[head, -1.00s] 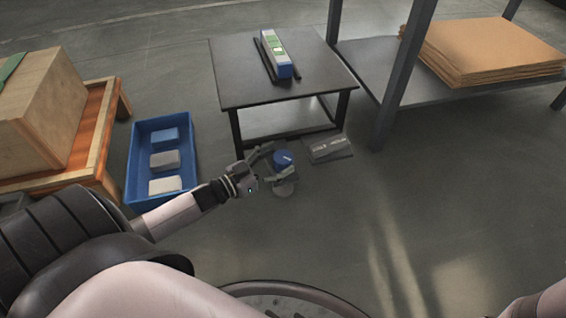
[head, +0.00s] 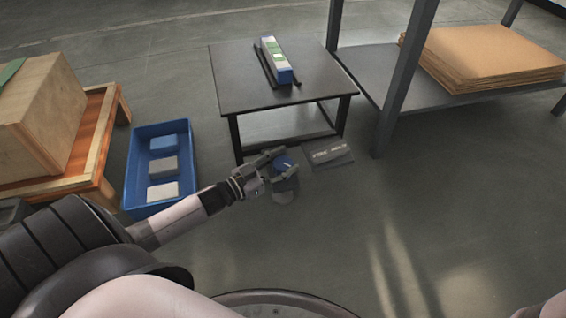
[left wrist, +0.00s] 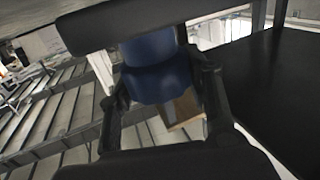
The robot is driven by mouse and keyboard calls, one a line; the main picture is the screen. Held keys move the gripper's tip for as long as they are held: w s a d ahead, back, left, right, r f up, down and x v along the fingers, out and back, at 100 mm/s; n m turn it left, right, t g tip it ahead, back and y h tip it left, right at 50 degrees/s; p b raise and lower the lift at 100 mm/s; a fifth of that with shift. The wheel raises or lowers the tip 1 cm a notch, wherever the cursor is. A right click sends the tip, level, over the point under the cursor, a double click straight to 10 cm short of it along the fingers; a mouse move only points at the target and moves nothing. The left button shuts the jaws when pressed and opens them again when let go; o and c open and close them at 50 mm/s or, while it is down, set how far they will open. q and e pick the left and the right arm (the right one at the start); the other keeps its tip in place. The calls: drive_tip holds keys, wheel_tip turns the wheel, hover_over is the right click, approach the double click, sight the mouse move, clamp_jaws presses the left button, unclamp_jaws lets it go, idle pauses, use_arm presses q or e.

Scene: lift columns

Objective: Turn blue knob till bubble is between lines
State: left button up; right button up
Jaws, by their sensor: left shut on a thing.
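The blue knob (head: 284,160), with a white mark on top, stands low in front of the dark table. My left gripper (head: 284,163) is shut on it, with one finger on its far side and one on its near side. In the left wrist view the blue knob (left wrist: 155,70) sits between the two fingers (left wrist: 162,105). A blue and white level with green parts (head: 276,62) lies on the table on dark rails. Its bubble and lines are too small to make out. My right gripper is out of view.
The dark table (head: 235,92) stands just behind the knob. A grey plate with light markings (head: 328,153) lies right of the knob. A blue bin (head: 134,180) with several blocks is at left. Open floor lies to the right.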

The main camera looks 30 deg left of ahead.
use_arm(q)
drive_tip(key=c, duration=0.4)
drive_tip(key=shift+m+h, duration=0.3)
drive_tip(key=shift+h, duration=0.2)
drive_tip(key=shift+m+g+h, duration=0.6)
drive_tip(key=shift+h, duration=0.2)
drive_tip(key=m+g+h+b, duration=0.2)
drive_tip(key=m+g+h, duration=0.2)
drive_tip(key=shift+f+h, duration=0.1)
drive_tip(key=shift+h, duration=0.3)
drive_tip(key=shift+m+g+h+b, duration=0.4)
drive_tip(key=shift+m+g+h, duration=1.2)
drive_tip(key=shift+g, duration=0.8)
drive_tip(key=shift+s+d+m, duration=0.1)
drive_tip(key=shift+m, duration=0.2)
drive_tip(key=o, duration=1.2)
drive_tip(key=shift+c, duration=0.2)
